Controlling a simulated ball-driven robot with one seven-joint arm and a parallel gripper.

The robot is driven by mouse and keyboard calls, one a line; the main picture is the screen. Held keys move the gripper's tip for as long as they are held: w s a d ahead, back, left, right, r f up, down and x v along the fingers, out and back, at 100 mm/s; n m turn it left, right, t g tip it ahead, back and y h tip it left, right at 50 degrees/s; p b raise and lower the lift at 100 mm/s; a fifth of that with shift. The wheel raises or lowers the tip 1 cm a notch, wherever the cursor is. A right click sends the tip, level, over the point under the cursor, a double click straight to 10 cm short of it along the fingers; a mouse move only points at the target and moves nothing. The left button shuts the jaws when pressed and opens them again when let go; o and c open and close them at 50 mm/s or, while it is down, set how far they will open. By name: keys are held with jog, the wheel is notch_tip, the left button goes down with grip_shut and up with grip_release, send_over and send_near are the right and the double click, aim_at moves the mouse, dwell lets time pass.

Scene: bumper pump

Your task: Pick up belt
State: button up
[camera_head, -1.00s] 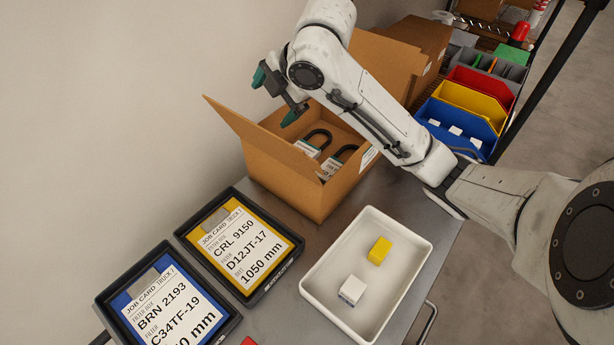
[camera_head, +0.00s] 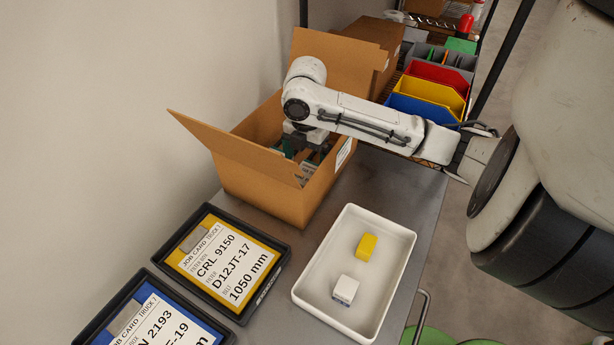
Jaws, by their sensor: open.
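The open cardboard box (camera_head: 248,186) stands on the metal table against the wall. My gripper (camera_head: 306,150) reaches down into it, with its jaws open and the fingers partly below the box rim. The black belts with white labels lie inside the box. They are almost fully hidden by my gripper, my arm and the box wall. I cannot tell whether a belt is between the fingers.
A white tray (camera_head: 322,305) holds a yellow block (camera_head: 366,247) and a white block (camera_head: 345,289). Two job card frames, yellow (camera_head: 223,262) and blue (camera_head: 150,322), lie on the left. A box flap (camera_head: 236,148) sticks out leftward. Coloured bins (camera_head: 432,92) stand behind my arm.

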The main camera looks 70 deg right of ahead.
aim_at(307, 176)
jog(key=shift+s+a+f+p, duration=0.1)
jog(key=shift+f+p, duration=0.2)
jog(key=shift+f, duration=1.05)
jog(key=shift+s+f+p, duration=0.1)
jog(key=shift+f+p, duration=0.2)
jog(key=shift+f, duration=1.05)
jog(key=shift+c, duration=0.2)
jog(key=c, duration=0.9)
jog(key=shift+r, duration=0.1)
